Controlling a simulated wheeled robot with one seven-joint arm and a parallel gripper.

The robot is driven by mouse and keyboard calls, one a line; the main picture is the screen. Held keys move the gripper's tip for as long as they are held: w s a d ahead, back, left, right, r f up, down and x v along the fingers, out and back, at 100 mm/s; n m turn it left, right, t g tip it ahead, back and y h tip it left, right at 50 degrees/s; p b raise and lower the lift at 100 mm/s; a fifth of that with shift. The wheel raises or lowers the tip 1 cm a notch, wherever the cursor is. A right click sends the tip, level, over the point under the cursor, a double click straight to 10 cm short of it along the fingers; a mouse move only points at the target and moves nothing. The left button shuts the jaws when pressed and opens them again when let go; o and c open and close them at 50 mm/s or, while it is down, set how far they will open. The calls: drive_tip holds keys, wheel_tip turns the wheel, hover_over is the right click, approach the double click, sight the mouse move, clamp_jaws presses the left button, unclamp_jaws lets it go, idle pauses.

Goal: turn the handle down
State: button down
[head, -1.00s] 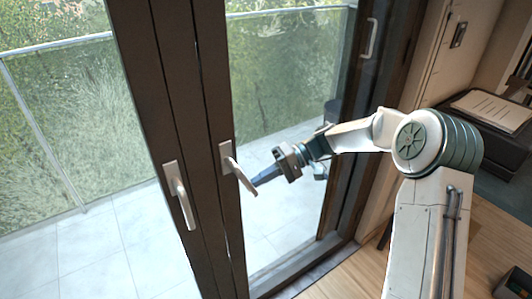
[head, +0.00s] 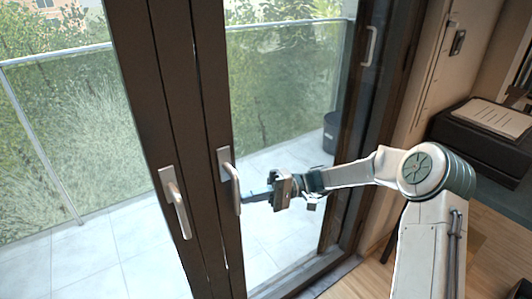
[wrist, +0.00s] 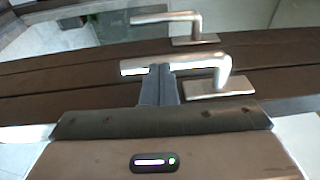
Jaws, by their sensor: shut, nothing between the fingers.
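The silver handle (head: 236,190) on the right-hand dark door frame hangs nearly straight down from its plate. It also shows in the wrist view, its lever (wrist: 200,62) lying across the picture in front of my fingertips. My gripper (head: 244,200) is shut with nothing between the fingers, and its tips are at the right side of the lever near its lower end. In the wrist view my gripper (wrist: 158,72) has its tips right against or very near the lever; contact itself cannot be told.
A second silver handle (head: 176,203) hangs down on the left-hand door frame. A third handle (head: 372,46) is on the frame at the back right. Glass panes show a tiled balcony and railing. A dark cabinet with paper (head: 490,117) stands at the right.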

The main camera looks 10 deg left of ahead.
drive_tip(key=shift+s, duration=0.1)
drive_tip(key=v, duration=1.4)
drive_tip(key=shift+r+b, duration=0.35)
drive_tip(key=shift+b, duration=0.1)
drive_tip(key=s+d+r+m+t+h+p, duration=0.1)
drive_tip(key=s+r+m+t+h+p, duration=0.2)
drive_tip(key=s+h, duration=0.7)
drive_tip(key=s+d+r+m+t+h+p, duration=0.1)
drive_tip(key=s+d+r+t+h, duration=0.1)
drive_tip(key=s+d, duration=0.5)
drive_tip(key=s+d+r+m+t+h+p, duration=0.1)
drive_tip(key=s+d+r+m+t+h, duration=0.1)
drive_tip(key=s+d+t, duration=0.5)
drive_tip(key=shift+s+d+t+h, duration=0.3)
drive_tip(key=shift+s+d+h, duration=0.25)
drive_tip(key=shift+s+h, duration=0.4)
